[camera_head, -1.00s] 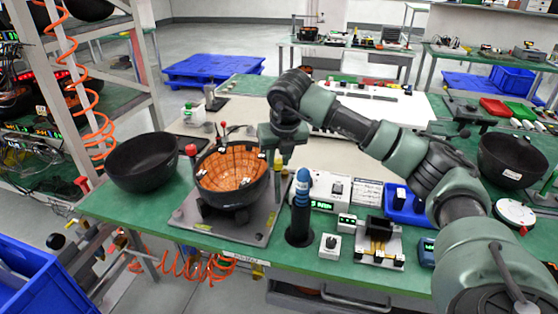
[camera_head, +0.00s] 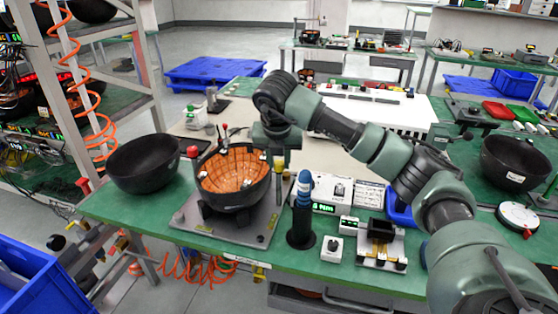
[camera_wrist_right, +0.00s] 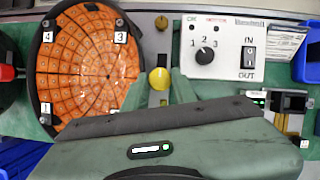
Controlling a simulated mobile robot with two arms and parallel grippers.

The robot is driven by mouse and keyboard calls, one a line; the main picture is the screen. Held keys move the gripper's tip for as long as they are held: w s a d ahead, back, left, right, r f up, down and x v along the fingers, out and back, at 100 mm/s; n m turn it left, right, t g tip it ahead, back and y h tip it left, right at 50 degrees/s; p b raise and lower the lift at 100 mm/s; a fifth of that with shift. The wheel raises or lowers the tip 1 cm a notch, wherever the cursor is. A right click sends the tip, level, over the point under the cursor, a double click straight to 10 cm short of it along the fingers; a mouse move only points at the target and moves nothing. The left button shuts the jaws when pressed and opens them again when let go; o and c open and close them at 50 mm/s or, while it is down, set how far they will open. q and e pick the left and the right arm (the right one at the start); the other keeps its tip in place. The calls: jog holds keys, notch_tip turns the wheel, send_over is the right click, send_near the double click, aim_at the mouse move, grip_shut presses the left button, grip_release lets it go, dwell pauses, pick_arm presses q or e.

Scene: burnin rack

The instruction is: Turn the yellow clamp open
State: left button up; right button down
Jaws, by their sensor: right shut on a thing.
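The yellow clamp (camera_head: 279,164) stands at the right rim of a black bowl with an orange tiled inside (camera_head: 234,169). The bowl sits in a fixture on a grey plate (camera_head: 259,231). My right gripper (camera_head: 277,157) reaches down at the clamp from behind and is shut on it. In the right wrist view, the yellow clamp's round knob (camera_wrist_right: 160,78) shows between the two green fingers of my right gripper (camera_wrist_right: 159,88). The lower part of the clamp is partly hidden. My left gripper is not in view.
A red-topped clamp (camera_head: 192,152) stands at the bowl's left side. An empty black bowl (camera_head: 143,162) is further left. A blue-topped cylinder (camera_head: 303,187) stands close right of the plate, with a white control box (camera_head: 331,190) behind it.

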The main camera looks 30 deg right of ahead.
jog(key=shift+r, duration=0.15)
jog(key=c, duration=1.1)
grip_release()
jog(key=shift+c, duration=0.2)
jog(key=v, duration=0.7)
jog(key=shift+r+b, duration=0.3)
jog(key=shift+b, duration=0.1)
jog(key=shift+s, duration=0.15)
